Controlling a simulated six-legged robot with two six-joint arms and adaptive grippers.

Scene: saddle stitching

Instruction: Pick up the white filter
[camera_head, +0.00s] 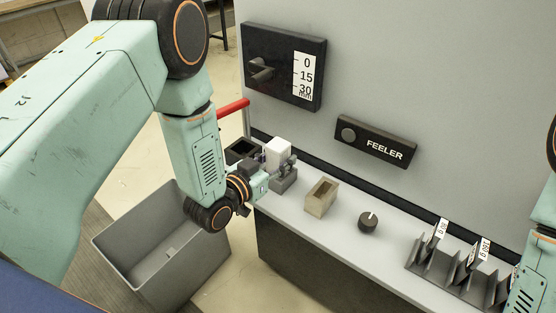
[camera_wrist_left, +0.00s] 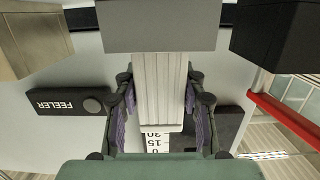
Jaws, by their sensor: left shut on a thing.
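The white filter (camera_head: 278,149) is a pale block standing upright at a small grey holder (camera_head: 284,181) on the bench. In the left wrist view the filter (camera_wrist_left: 158,85) shows as a ribbed white piece between the two purple-padded fingers, and the grey holder (camera_wrist_left: 160,26) covers its upper end. My left gripper (camera_head: 278,162) is shut on the filter. I cannot tell how deep the filter sits in the holder. My right arm shows at the right edge, but its gripper is out of view.
A tan open box (camera_head: 321,197), a black knob (camera_head: 368,222) and a grey slotted rack (camera_head: 455,275) stand along the bench to the right. A dark open box (camera_head: 243,150) is at the left end. A large grey bin (camera_head: 150,245) stands below. The wall carries a FEELER panel (camera_head: 375,141).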

